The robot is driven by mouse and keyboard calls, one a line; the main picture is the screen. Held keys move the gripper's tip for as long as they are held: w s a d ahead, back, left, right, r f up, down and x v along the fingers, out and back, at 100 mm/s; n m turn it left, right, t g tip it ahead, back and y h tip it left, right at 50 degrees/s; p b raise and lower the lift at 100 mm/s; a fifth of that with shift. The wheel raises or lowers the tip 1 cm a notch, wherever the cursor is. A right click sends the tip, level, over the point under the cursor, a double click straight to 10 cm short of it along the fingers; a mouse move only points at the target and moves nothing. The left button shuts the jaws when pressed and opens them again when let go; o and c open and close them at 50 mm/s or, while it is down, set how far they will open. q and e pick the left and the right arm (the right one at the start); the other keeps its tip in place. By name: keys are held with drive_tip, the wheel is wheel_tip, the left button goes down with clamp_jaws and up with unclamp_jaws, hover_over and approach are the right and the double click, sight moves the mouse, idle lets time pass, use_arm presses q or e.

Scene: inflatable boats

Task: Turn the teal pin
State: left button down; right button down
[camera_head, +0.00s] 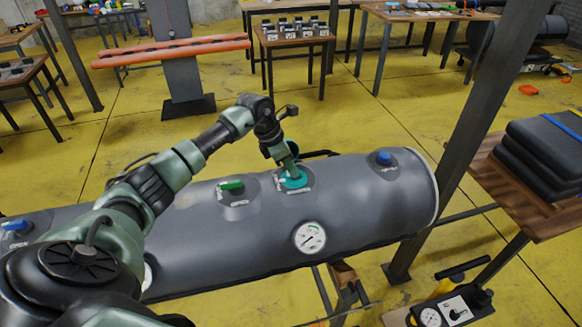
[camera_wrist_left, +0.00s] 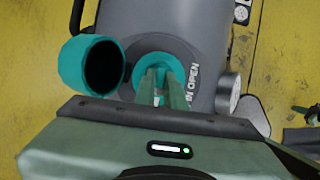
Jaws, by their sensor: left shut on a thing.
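The teal pin's round teal valve (camera_head: 300,183) sits on top of the grey inflatable tube (camera_head: 220,250). My left gripper (camera_head: 292,172) reaches down into the valve from above and is shut on the pin. In the left wrist view the fingers (camera_wrist_left: 163,92) stand inside the teal valve ring (camera_wrist_left: 133,88), largely hiding the pin. A teal cap (camera_wrist_left: 72,66) stands open to the left of the ring, and lettering ending in "IN OPEN" shows at its right. My right gripper is not in view.
A green-topped valve (camera_head: 232,185) is left of the teal one; a blue-capped valve (camera_head: 383,157) is farther right. A pressure gauge (camera_head: 310,237) faces me on the tube's side. A dark post (camera_head: 468,130) and a wooden table (camera_head: 545,205) stand at the right.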

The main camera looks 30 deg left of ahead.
use_arm(q)
drive_tip(key=n, duration=0.2)
drive_tip(key=n+t+y+b, duration=0.1)
drive_tip(key=n, duration=0.1)
drive_tip(key=shift+d+y, duration=0.1)
drive_tip(key=shift+y, duration=0.2)
drive_tip(key=n+b, duration=0.1)
drive_tip(key=n, duration=0.1)
drive_tip(key=n+y+b, duration=0.1)
drive_tip(key=shift+d+f+n, duration=0.1)
drive_tip(key=shift+d+n, duration=0.1)
drive_tip(key=shift+n, duration=0.2)
drive_tip(key=n+y+b, duration=0.1)
drive_tip(key=n, duration=0.1)
drive_tip(key=n+y+b, duration=0.1)
drive_tip(key=n+b, duration=0.1)
drive_tip(key=n, duration=0.1)
drive_tip(key=shift+d+n, duration=0.2)
drive_tip(key=shift+n, duration=0.1)
drive_tip(key=shift+w+d+n+g+y+b, duration=0.1)
drive_tip(key=shift+n+g+y+b, duration=0.3)
drive_tip(key=shift+n+b, duration=0.4)
drive_tip(key=shift+w+n+g+y+b, duration=0.1)
drive_tip(key=shift+n+g+y+b, duration=0.3)
drive_tip(key=shift+n, duration=0.7)
drive_tip(key=shift+r+n, duration=0.2)
drive_tip(key=shift+n, duration=0.1)
drive_tip(key=c, duration=1.5)
unclamp_jaws()
drive_tip(key=shift+s, duration=0.1)
